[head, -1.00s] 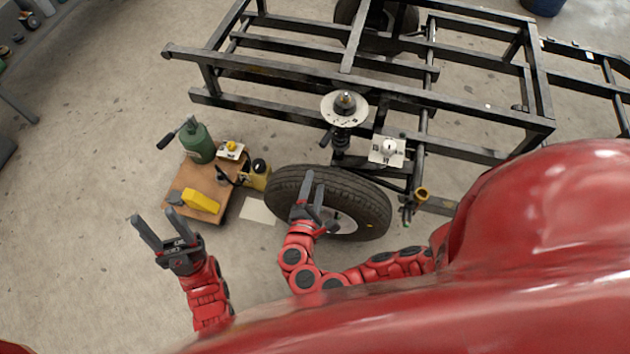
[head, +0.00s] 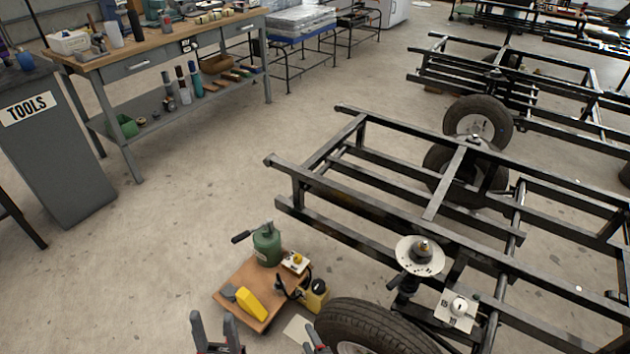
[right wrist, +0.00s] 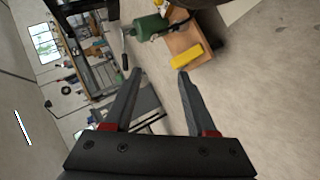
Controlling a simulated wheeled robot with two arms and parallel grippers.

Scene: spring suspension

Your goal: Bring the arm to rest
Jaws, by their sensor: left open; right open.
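My left gripper (head: 216,332) shows at the bottom edge of the head view, its two fingers apart and empty. My right gripper (head: 316,340) is beside the front tire (head: 375,328), mostly cut off by the bottom edge. In the right wrist view the right gripper (right wrist: 160,74) is open, with nothing between its fingers. The rest of both arms is out of the head view. The black strut (head: 405,287) with a round white plate (head: 420,255) on top stands upright by the frame (head: 360,205).
A wooden board (head: 235,312) holds a green bottle jack (head: 267,244) and a yellow block (head: 251,304). A yellow can (head: 314,296) stands beside it. A workbench (head: 150,48) and a tool cabinet (head: 55,150) stand at the back left. The floor between is clear.

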